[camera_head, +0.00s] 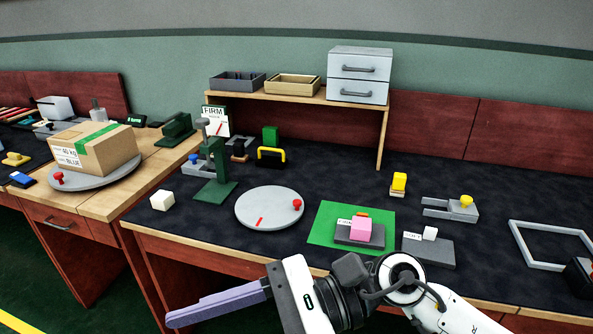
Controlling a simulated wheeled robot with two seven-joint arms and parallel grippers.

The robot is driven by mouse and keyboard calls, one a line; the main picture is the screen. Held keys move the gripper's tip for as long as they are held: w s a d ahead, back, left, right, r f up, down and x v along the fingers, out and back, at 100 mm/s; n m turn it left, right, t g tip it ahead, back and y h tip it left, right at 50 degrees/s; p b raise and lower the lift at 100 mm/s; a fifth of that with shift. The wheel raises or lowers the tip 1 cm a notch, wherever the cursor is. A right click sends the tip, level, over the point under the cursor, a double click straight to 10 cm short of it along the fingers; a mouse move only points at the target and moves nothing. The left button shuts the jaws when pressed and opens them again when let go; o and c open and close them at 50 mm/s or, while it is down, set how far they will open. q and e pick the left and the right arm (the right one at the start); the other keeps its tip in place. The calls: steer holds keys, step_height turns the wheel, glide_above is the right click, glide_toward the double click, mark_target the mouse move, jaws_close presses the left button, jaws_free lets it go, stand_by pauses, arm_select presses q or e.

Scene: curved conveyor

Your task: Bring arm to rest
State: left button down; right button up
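My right arm comes in from the bottom right, its white and black wrist low in front of the bench. My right gripper (175,319) points left, its long purple-grey fingers over the floor in front of the bench's front edge. The fingers are seen from the side and overlap, so the gap between them cannot be judged. No object shows at the fingertips. My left arm and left gripper are out of view.
The dark bench top (330,190) holds a grey turntable (262,213), a green mat (322,222) with a pink block (361,229), and a green press (214,185). A cardboard box (95,147) sits on another turntable at left. A grey frame (550,262) lies at right.

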steer(key=w+d+r+m+t+y, duration=0.25)
steer(key=w+m+t, duration=0.3)
steer(key=m, duration=0.55)
steer(key=w+d+r+m+t+y, duration=0.2)
steer(key=w+m+t+y, duration=0.2)
steer(key=m+t, duration=0.45)
steer(key=w+d+f+m+t+h+p, duration=0.1)
steer(key=w+d+f+m+t+h, duration=0.35)
steer(key=m, duration=0.65)
steer(key=w+d+f+m+t+h, duration=0.1)
steer(key=d+f+m+t+h, duration=0.2)
steer(key=d+f+m+h, duration=0.5)
steer(key=s+d+f+m+g+h, duration=0.2)
steer(key=s+f+m, duration=0.3)
steer(key=f, duration=0.4)
steer(key=s+d+f+m+g+h, duration=0.2)
steer(key=s+d+f+m+g, duration=0.1)
steer(key=f, duration=0.5)
steer(key=s+d+f+m+g+h, duration=0.2)
steer(key=s+d+f+m, duration=0.2)
steer(key=s+f+m, duration=0.3)
step_height(320, 180, down, 3)
steer(key=m, duration=0.2)
steer(key=shift+s+r+m+h+p, duration=0.2)
steer(key=shift+s+m+h+p, duration=0.05)
steer(key=shift+m+h+p, duration=0.15)
steer(key=shift+d+g, duration=0.1)
steer(key=shift+g, duration=0.15)
